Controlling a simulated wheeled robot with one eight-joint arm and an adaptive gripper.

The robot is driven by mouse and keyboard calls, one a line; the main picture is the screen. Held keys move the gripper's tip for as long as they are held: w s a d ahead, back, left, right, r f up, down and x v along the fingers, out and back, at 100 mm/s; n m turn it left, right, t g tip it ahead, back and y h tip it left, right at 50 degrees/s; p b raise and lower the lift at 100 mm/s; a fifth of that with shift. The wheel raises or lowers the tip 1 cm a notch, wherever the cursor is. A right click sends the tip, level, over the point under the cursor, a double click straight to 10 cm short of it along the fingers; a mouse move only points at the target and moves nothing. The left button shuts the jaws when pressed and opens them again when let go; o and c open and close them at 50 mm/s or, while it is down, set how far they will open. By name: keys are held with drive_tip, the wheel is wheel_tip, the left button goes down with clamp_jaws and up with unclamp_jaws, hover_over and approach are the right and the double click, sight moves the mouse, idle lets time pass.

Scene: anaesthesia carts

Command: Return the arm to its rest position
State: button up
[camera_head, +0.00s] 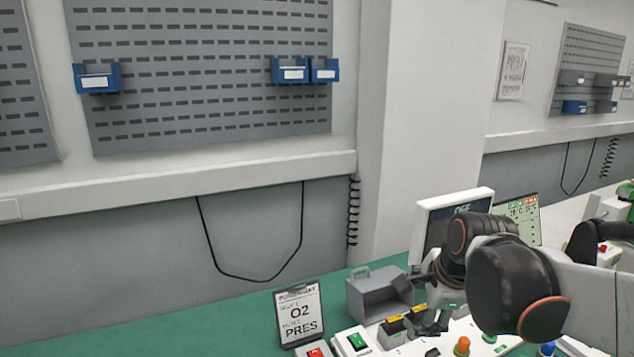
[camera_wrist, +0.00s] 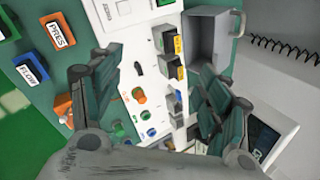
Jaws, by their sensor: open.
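My arm reaches in from the right in the head view, its dark rounded joints in front of a white-framed monitor (camera_head: 430,225). My gripper (camera_head: 428,318) is partly hidden behind the arm and hangs over a white control panel on the green bench. In the wrist view my gripper (camera_wrist: 160,105) is open, its two dark fingers wide apart at left and right. Nothing is between the fingers. The white panel (camera_wrist: 122,60) with its coloured knobs shows beyond them.
A grey open bin (camera_head: 372,302) stands behind the panel, close to the gripper. An O2 PRES sign (camera_head: 298,313) stands to its left. An orange knob (camera_head: 462,346) and a green switch (camera_head: 357,342) are on the panel. Blue bins (camera_head: 290,72) hang on the wall board.

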drive_tip(key=s+n+t+h, duration=0.1)
drive_tip(key=s+n, duration=1.4)
drive_tip(key=n, duration=0.3)
drive_tip(key=shift+s+a+f+t, duration=0.2)
drive_tip(key=shift+f+t, duration=0.1)
drive_tip(key=shift+t, duration=0.1)
